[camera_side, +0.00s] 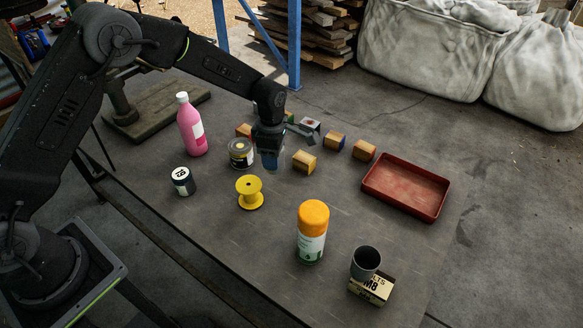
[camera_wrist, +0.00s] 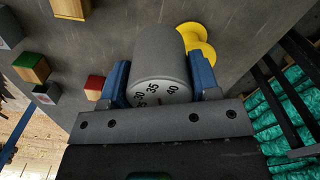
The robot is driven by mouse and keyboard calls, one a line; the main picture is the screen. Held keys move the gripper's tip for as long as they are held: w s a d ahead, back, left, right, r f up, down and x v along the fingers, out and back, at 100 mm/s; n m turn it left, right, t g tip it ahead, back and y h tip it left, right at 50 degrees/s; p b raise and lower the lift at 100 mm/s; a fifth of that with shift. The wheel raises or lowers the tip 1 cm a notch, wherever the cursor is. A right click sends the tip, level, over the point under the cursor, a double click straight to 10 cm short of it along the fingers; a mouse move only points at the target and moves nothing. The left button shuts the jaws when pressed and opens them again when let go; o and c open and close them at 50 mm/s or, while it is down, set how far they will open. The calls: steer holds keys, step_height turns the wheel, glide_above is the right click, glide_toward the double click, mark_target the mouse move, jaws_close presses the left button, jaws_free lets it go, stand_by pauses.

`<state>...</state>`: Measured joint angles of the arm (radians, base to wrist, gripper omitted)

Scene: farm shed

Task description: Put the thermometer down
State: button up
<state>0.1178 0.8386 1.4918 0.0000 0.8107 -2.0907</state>
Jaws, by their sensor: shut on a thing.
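The thermometer (camera_wrist: 162,60) is a grey cylinder with a pale dial face marked with numbers such as 35 and 40. In the wrist view it sits between the blue fingers of my gripper (camera_wrist: 162,84), which is shut on it, with the dial facing the camera. In the side view my gripper (camera_side: 270,160) is low over the middle of the table, between a dark tin and a wooden block. The thermometer is hidden there behind the fingers, and I cannot tell whether it touches the table.
Close by are the dark tin (camera_side: 240,153), a yellow spool (camera_side: 250,193) and several wooden blocks (camera_side: 304,162). A pink bottle (camera_side: 191,128) and a dark can (camera_side: 183,182) stand left. An orange-capped can (camera_side: 312,235), a grey cup (camera_side: 366,262) on a box (camera_side: 372,291) and a red tray (camera_side: 405,187) stand right.

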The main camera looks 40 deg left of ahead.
steer(key=shift+s+a+r, duration=0.1)
steer(key=shift+a+r, duration=0.35)
steer(key=shift+a, duration=0.65)
steer(key=s+a+n, duration=0.1)
steer(key=s+a, duration=0.3)
steer(key=a, duration=0.8)
steer(key=s+a, duration=0.3)
steer(key=a, duration=0.9)
steer(key=s+a+n, duration=0.1)
steer(key=s+a, duration=1.3)
steer(key=s, duration=0.4)
steer(key=w+d+f, duration=0.1)
steer(key=w+f, duration=0.1)
steer(key=w, duration=0.1)
steer(key=w+d+f, duration=0.1)
steer(key=w+f, duration=0.1)
steer(key=w, duration=0.2)
steer(key=w+d+f, duration=0.2)
steer(key=w, duration=0.1)
steer(key=shift+w+d+f, duration=0.1)
steer(key=shift+w+f, duration=0.3)
steer(key=shift+f, duration=1.95)
steer(key=shift+f, duration=0.15)
